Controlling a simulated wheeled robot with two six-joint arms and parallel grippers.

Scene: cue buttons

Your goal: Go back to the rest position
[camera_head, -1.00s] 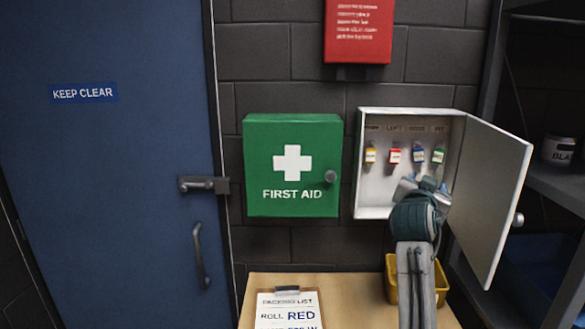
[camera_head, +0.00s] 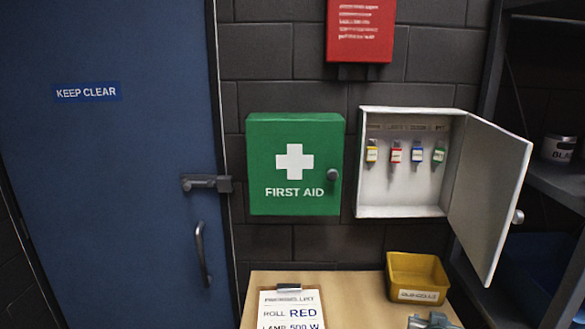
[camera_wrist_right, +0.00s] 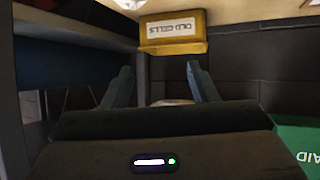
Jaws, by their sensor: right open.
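My right gripper (camera_wrist_right: 160,85) is open, with its two fingers apart and nothing between them in the right wrist view. In the head view only its tip (camera_head: 432,322) shows at the bottom edge, below the yellow bin. The white key cabinet (camera_head: 405,205) stands open on the wall, its door (camera_head: 492,190) swung out to the right. Yellow, red, blue and green tagged keys (camera_head: 395,153) hang in a row inside. My left gripper is not in view.
A yellow bin (camera_head: 418,268) labelled OLD CELLS stands on the wooden table (camera_head: 350,290); it also shows in the wrist view (camera_wrist_right: 172,32). A clipboard (camera_head: 289,308) lies left of it. A green first aid box (camera_head: 294,165) hangs left of the cabinet. A dark shelf (camera_head: 550,180) stands at the right.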

